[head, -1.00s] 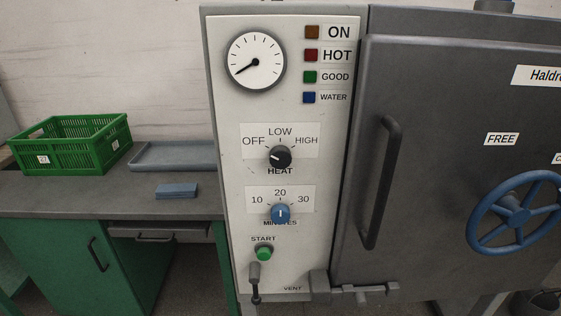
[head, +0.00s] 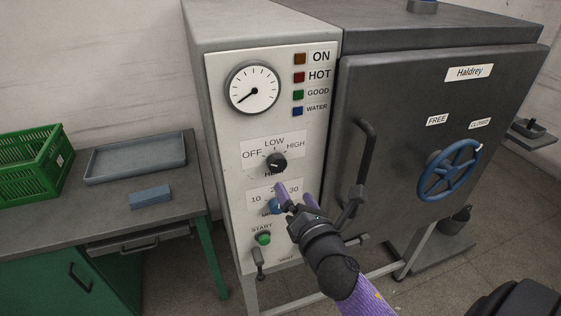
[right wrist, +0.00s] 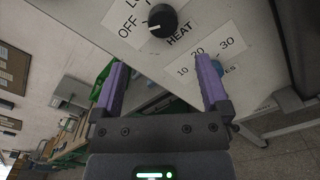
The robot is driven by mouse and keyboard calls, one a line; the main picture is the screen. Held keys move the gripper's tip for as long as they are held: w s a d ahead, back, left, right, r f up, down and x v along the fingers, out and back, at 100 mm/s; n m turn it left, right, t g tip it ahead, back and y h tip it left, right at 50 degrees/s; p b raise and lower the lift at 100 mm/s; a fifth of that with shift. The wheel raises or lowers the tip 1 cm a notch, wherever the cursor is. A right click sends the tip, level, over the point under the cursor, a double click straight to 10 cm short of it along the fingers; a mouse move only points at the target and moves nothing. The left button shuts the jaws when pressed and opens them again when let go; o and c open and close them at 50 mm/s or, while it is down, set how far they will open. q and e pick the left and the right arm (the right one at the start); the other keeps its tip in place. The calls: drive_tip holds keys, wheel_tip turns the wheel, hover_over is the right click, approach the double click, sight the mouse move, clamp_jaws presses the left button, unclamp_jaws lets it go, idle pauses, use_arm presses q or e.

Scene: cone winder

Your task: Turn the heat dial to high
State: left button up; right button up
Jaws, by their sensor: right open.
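The black heat dial (head: 277,162) is on the pale control panel (head: 228,138), under a label reading OFF, LOW, HIGH. Its white pointer mark is toward the OFF side, seen in the right wrist view on the dial (right wrist: 162,21). My right gripper (head: 297,191) is open and empty, in front of the panel just below the dial. In the right wrist view its purple fingers (right wrist: 160,78) stand apart, with the dial beyond their tips. The blue minutes dial (head: 275,206) is partly hidden behind a finger. My left gripper is out of view.
A green START button (head: 264,238) and a small lever (head: 258,262) are below. The grey door handle (head: 365,165) and blue wheel (head: 449,170) are to the right. A bench at left holds a green crate (head: 30,165), grey tray (head: 135,158) and blue block (head: 151,196).

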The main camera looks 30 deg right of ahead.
sight(279, 166)
drive_tip(key=x, duration=0.8)
drive_tip(key=shift+w+d+f, duration=0.1)
drive_tip(key=shift+w+f, duration=0.1)
drive_tip(key=shift+w, duration=0.15)
drive_tip(key=shift+w+d, duration=0.15)
drive_tip(key=shift+w, duration=0.15)
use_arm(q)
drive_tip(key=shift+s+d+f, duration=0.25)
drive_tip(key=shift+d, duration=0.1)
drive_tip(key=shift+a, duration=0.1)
